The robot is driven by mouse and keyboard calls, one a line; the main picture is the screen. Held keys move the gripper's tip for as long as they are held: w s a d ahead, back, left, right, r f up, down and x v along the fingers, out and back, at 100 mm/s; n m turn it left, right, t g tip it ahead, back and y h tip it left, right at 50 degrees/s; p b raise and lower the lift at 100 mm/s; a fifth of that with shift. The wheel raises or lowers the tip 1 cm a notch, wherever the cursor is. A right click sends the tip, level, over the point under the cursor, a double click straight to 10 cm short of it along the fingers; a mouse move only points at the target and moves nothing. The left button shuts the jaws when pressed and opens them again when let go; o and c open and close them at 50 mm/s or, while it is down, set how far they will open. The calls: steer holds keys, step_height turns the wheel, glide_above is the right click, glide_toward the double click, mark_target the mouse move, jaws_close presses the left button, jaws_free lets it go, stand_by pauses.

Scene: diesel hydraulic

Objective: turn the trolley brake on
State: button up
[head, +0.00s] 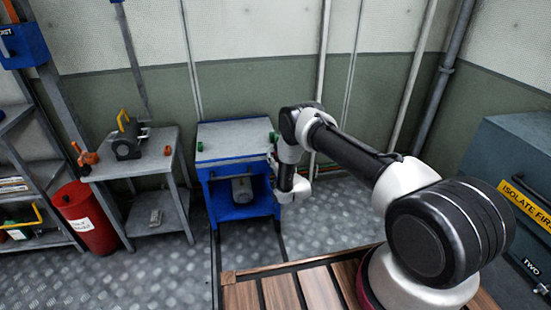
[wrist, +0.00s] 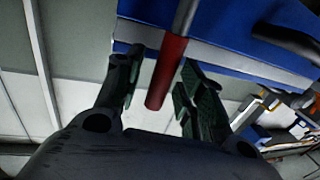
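The blue trolley (head: 212,194) with a grey top stands against the back wall, left of my arm's end. In the wrist view its blue body (wrist: 215,52) fills the top. A lever with a red grip (wrist: 167,75) and a grey metal shaft reaches out from it. My gripper (wrist: 162,62) is open, with one dark finger on each side of the red grip. The grip looks closer to the right finger; whether it touches is unclear. In the head view my arm hides the lever and the fingers cannot be made out.
A grey bench (head: 134,169) with a yellow-handled device (head: 128,140) stands left of the trolley, beside a red cylinder (head: 84,218). A dark cabinet (head: 510,165) is at the right.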

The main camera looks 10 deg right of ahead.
jaws_close()
steer(key=shift+d, duration=0.1)
steer(key=d+f+m+t+h, duration=0.2)
steer(key=d+f+m, duration=0.4)
steer(key=m, duration=0.9)
steer(key=shift+d, duration=1.1)
steer(key=shift+m+t, duration=0.3)
